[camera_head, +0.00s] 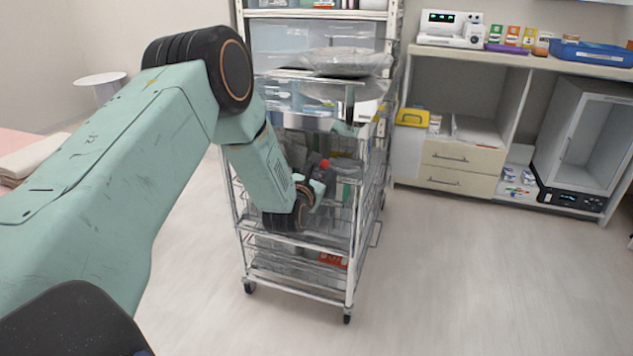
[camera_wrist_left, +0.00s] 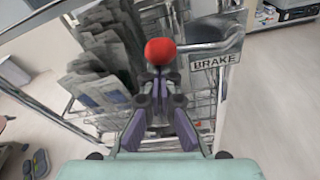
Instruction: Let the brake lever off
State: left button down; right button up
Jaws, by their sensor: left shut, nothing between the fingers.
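The brake lever's round red knob (camera_wrist_left: 160,51) shows in the left wrist view, just beyond my left gripper (camera_wrist_left: 160,84), whose fingers are shut with nothing between them. The knob also shows in the head view (camera_head: 325,164) at the cart's near side. A "BRAKE" label (camera_wrist_left: 216,61) is on a pale bar to the knob's right. The lever's shaft is hidden behind my fingers. I cannot tell whether the fingertips touch the knob. The wire cart (camera_head: 295,287) stands on casters. In the head view my left gripper (camera_head: 320,178) is partly hidden by its own wrist.
A wrapped item (camera_head: 345,62) lies on the cart's top. Grey packs (camera_wrist_left: 95,85) stand in its basket. A tall shelf rises behind. A counter with drawers (camera_head: 458,157) stands at the right. The floor (camera_head: 480,280) right of the cart is clear.

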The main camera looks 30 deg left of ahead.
dwell(0.4)
pick_arm(q)
jog(key=shift+r+m, duration=0.3)
jog(key=shift+m, duration=0.3)
jog(key=shift+r+y, duration=0.1)
jog(key=shift+y, duration=0.2)
jog(key=w+d+r+m+t+y+p, duration=0.1)
jog(key=d+r+m+p, duration=0.3)
jog(key=m, duration=0.8)
notch_tip(320, 180, up, 4)
jog(key=shift+w+d+r+y+p, duration=0.35)
jog(key=shift+d+y, duration=0.35)
jog(key=shift+d, duration=0.55)
jog(key=shift+d+f, duration=0.1)
